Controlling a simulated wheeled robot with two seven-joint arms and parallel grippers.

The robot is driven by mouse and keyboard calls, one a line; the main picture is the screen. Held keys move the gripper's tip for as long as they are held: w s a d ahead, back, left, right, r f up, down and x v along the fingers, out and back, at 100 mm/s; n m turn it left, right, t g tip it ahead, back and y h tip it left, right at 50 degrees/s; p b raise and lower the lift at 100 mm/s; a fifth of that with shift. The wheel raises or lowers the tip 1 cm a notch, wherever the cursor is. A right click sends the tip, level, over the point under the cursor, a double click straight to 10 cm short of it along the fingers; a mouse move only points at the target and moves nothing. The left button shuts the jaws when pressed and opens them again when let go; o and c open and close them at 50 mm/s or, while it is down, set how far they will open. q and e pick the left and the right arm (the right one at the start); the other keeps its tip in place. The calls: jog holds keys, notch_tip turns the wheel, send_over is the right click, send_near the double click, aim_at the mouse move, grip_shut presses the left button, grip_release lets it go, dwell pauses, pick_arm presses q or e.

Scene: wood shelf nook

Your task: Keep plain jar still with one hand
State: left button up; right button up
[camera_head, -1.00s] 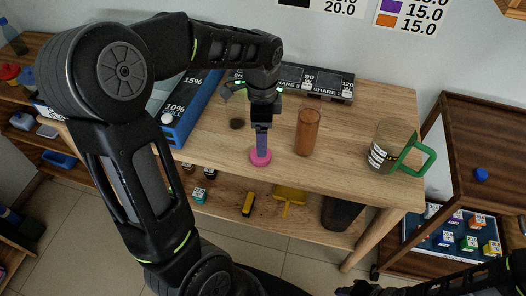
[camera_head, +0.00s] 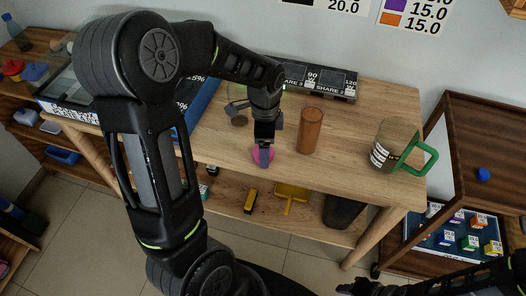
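An amber-brown see-through cylinder (camera_head: 310,131) stands upright on the wooden table, with no label visible. A clear jar with a white label (camera_head: 381,152) and a green handle (camera_head: 427,160) stands to its right. A faint clear vessel (camera_head: 238,103) is partly hidden behind my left arm; I cannot tell which one is the plain jar. My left gripper (camera_head: 265,146) points down at a pink round-based thing (camera_head: 256,154) with a purple-blue upright part, left of the amber cylinder and apart from it. Its finger gap is unclear. My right gripper (camera_head: 357,287) is low at the bottom edge, away from the table, its fingers too dark to read.
A blue box (camera_head: 187,126) is partly behind my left arm. Black share panels (camera_head: 330,81) line the table's back. A lower shelf holds a yellow block (camera_head: 250,201) and a yellow scoop (camera_head: 291,194). A brown cabinet (camera_head: 485,140) stands right. Bare tabletop surrounds the amber cylinder.

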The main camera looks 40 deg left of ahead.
pick_arm(q)
jog(key=shift+f, duration=0.85)
jog(key=c, duration=1.4)
jog(key=shift+r, duration=0.15)
notch_tip(320, 180, up, 10)
jog(key=shift+f, duration=0.1)
